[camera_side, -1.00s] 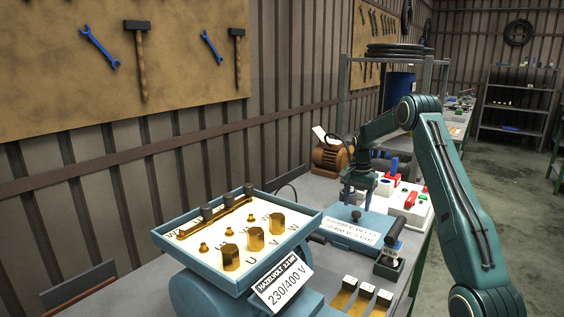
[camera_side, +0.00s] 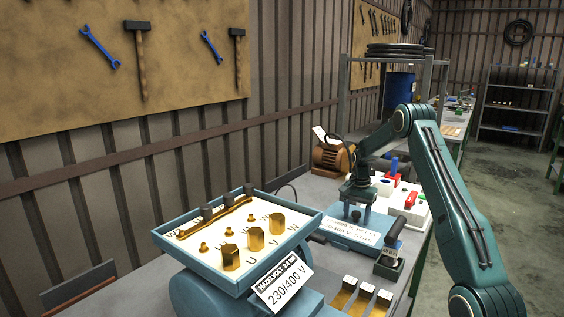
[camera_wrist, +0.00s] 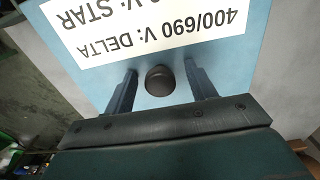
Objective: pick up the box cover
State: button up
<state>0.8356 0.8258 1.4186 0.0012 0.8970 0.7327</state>
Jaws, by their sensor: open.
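The box cover (camera_side: 338,235) is a flat light-blue plate with a white printed label and a dark round knob (camera_wrist: 160,80). It lies on the bench right of the terminal box (camera_side: 236,243) in the side view. My gripper (camera_side: 354,213) is low over the cover, around its knob. In the wrist view the two fingers (camera_wrist: 158,88) stand on either side of the knob, with a visible gap on both sides. The gripper is open and empty. The side view is too small to show the fingertips clearly.
A dark-handled tool (camera_side: 392,240) stands just right of the cover. Brass pieces with white ends (camera_side: 366,291) lie in front. A white control box with a red switch (camera_side: 411,200) and a brown motor (camera_side: 328,155) stand behind.

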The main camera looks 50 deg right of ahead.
grip_shut()
jog(key=shift+r, duration=0.2)
notch_tip(320, 180, up, 20)
dwell(0.8)
jog(key=shift+f, duration=0.15)
